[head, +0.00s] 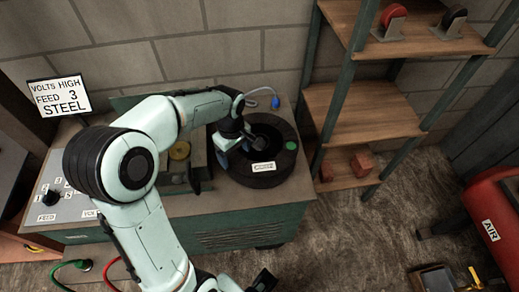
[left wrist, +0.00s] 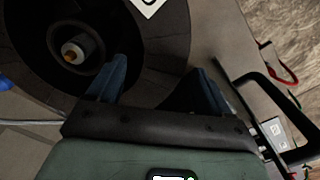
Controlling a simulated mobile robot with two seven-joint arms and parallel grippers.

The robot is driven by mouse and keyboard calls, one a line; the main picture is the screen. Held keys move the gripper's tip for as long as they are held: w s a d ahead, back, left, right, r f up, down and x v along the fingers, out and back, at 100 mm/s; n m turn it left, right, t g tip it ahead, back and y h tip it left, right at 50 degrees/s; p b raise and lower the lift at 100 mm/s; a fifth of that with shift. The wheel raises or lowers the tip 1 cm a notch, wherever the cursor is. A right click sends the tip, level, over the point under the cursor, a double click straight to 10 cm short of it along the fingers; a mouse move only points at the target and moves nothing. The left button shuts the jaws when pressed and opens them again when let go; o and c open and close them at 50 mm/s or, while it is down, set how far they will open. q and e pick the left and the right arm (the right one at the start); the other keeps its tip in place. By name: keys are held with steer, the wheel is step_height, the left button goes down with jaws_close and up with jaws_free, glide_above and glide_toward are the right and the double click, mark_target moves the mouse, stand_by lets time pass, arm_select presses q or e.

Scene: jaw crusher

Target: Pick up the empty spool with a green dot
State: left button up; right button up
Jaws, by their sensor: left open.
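The black spool (head: 282,178) lies flat on the bench top, with a green dot (head: 291,146) on its right side and a white label (head: 264,167) at its front; the print is too small to read surely. My left gripper (head: 233,143) is open at the spool's left side. In the left wrist view the spool (left wrist: 170,45) fills the upper left, with a round hub opening. The left gripper's blue fingertips (left wrist: 158,82) stand apart by the spool's rim; I cannot tell whether they touch it. A dark part at the head view's bottom edge may be my right gripper (head: 262,281).
A blue-tipped cable (head: 275,102) lies behind the spool. A wooden shelf rack (head: 345,107) stands close on the right. A sign (head: 59,96) stands at the back left. A red air tank (head: 495,220) is far right.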

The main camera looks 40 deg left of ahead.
arm_select(q)
step_height(320, 180, down, 5)
steer(key=shift+s, duration=0.15)
steer(key=c, duration=1.3)
arm_select(e)
steer(key=shift+f, duration=0.25)
arm_select(q)
steer(key=shift+r, duration=0.2)
step_height(320, 180, up, 19)
steer(key=p, duration=0.2)
step_height(320, 180, up, 14)
steer(key=p, duration=0.9)
glide_above(235, 159)
steer(key=shift+f, duration=0.1)
arm_select(e)
steer(key=w+r+t, duration=0.1)
steer(key=w+r, duration=0.8)
steer(key=r, duration=0.5)
steer(key=shift+w, duration=0.4)
arm_select(q)
steer(key=shift+f, duration=0.1)
arm_select(e)
steer(key=shift+s, duration=0.15)
